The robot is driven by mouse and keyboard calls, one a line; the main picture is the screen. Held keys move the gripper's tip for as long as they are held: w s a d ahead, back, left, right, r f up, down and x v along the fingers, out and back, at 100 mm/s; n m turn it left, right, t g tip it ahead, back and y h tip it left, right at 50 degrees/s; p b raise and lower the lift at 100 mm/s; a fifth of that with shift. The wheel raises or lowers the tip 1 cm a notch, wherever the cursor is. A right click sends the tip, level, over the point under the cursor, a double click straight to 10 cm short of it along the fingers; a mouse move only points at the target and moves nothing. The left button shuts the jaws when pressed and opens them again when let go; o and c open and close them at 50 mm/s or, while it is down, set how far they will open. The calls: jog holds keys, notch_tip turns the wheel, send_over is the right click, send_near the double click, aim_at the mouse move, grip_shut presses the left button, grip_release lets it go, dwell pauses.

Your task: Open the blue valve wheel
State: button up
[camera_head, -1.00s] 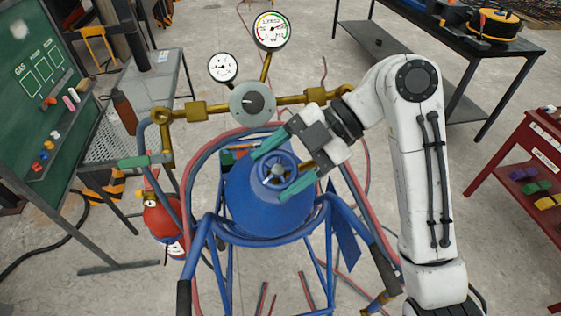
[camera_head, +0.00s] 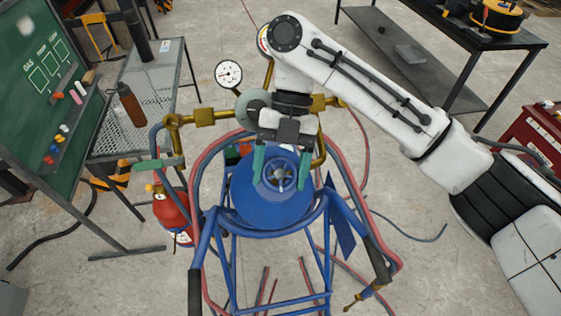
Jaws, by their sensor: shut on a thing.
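The blue valve wheel (camera_head: 279,174) sits on top of the blue gas cylinder (camera_head: 270,207), which stands in a blue tubular cart (camera_head: 225,262). My gripper (camera_head: 281,172) comes down from behind the wheel. Its two green fingers stand on the left and right sides of the wheel and are shut on its rim. The wheel's hub and front rim show between the fingers. My gripper and wrist hide part of the brass manifold and the larger gauge behind the cylinder.
A small gauge (camera_head: 228,74) and brass pipe (camera_head: 205,117) stand behind the cylinder. A red extinguisher (camera_head: 172,211) and mesh table (camera_head: 140,107) are at left. A green board (camera_head: 36,90) stands far left. A dark bench (camera_head: 420,72) is at back right. Hoses surround the cart.

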jog(key=shift+s+a+r+n+h, duration=0.1)
jog(key=shift+s+n+h, duration=0.05)
jog(key=shift+n+h, duration=0.35)
jog(key=shift+p, duration=0.3)
jog(key=o, duration=1)
jog(key=b+v, duration=0.1)
jog(key=v, duration=0.9)
jog(key=shift+w+r, duration=0.2)
jog(key=shift+w, duration=0.1)
